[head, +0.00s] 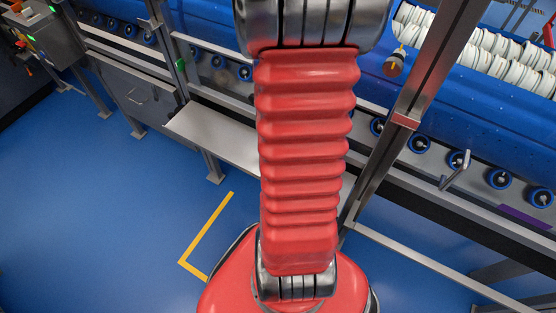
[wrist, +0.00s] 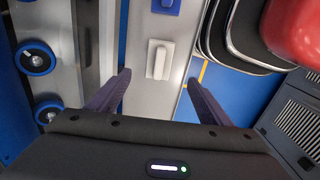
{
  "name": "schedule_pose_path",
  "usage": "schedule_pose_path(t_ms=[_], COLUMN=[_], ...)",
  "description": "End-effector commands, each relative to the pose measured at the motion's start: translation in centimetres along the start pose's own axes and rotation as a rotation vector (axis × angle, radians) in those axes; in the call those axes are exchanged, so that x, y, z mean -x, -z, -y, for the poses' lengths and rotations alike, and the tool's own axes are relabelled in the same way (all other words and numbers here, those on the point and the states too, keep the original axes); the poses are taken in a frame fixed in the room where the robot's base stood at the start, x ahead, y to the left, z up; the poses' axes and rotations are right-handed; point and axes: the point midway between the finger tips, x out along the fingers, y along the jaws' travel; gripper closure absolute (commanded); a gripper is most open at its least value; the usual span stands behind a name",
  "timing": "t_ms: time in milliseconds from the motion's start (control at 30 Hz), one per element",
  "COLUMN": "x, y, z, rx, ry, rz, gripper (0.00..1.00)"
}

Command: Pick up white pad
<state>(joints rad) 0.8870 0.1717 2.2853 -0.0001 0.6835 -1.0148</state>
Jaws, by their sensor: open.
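The white pad (wrist: 159,58) is a small upright-looking rectangle with a raised bar, lying on a light grey metal shelf (wrist: 142,100) in the wrist view. My gripper (wrist: 158,76) is open, with one dark finger on each side of the pad's line. The fingertips show just nearer the picture's bottom than the pad's middle. I cannot tell how high they are above the shelf. No finger visibly touches the pad. In the head view the shelf (head: 214,136) shows left of my red arm, and the pad is not visible there.
A blue pad (wrist: 166,5) lies on the shelf beyond the white one. Blue-rimmed rollers (wrist: 36,58) line the conveyor on the left. A steel post (head: 395,125) stands right of my arm. Yellow floor tape (head: 206,228) marks open blue floor.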

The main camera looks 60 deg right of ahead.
Motion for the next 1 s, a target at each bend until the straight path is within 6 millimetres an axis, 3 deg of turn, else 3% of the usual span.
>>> schedule_pose_path(t_ms=[600,1000], x=[-7.2,-7.8], y=[0.0,0.0], z=[0.1,0.1], rx=[0.0,0.0], ry=[0.003,0.001], rz=[0.002,0.001], gripper=[0.27,0.27])
